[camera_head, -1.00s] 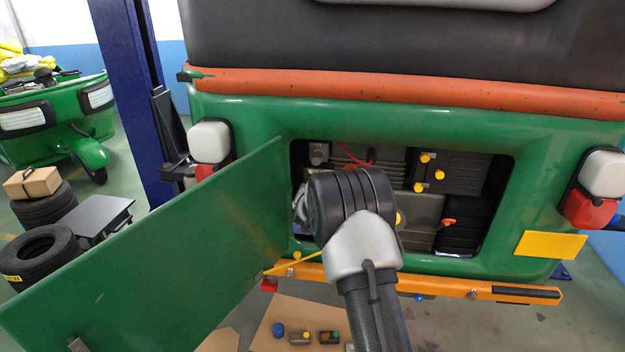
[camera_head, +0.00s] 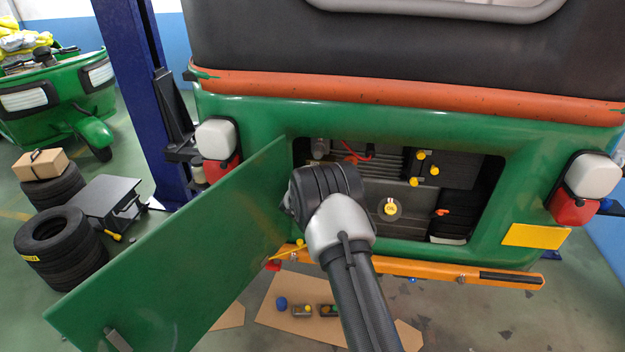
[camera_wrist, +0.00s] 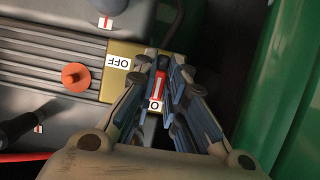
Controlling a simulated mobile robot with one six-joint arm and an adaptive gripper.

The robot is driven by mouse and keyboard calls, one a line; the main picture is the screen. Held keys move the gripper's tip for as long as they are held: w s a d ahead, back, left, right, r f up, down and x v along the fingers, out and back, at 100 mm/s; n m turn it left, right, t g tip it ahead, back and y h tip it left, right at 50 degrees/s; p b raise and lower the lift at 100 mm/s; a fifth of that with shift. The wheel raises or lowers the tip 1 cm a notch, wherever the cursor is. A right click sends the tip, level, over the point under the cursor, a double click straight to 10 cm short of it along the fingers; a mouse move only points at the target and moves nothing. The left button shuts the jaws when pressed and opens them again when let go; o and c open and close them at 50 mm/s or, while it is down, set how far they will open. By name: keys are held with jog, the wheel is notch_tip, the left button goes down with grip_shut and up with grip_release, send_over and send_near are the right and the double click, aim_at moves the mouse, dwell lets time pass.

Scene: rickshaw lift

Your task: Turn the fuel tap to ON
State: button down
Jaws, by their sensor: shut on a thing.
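In the wrist view, the fuel tap's red lever (camera_wrist: 159,82) stands between the fingertips of my gripper (camera_wrist: 164,72), which is shut on it. Behind it is a brass-coloured plate (camera_wrist: 112,88) with a white OFF label (camera_wrist: 118,62). The exact angle of the lever is hard to tell. In the head view, my wrist reaches into the left side of the engine bay (camera_head: 385,188) and hides the tap and my fingers.
The green hatch door (camera_head: 190,240) hangs open on the left. A green wall (camera_wrist: 290,90) is close on the right in the wrist view. An orange knob (camera_wrist: 75,76) sits beside the plate. The orange bumper (camera_head: 430,270) runs below the opening.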

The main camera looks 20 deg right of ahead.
jog(key=shift+r, duration=0.1)
jog(key=c, duration=1.6)
grip_release()
jog(key=shift+c, duration=0.2)
jog(key=v, duration=1.2)
jog(key=shift+a, duration=0.1)
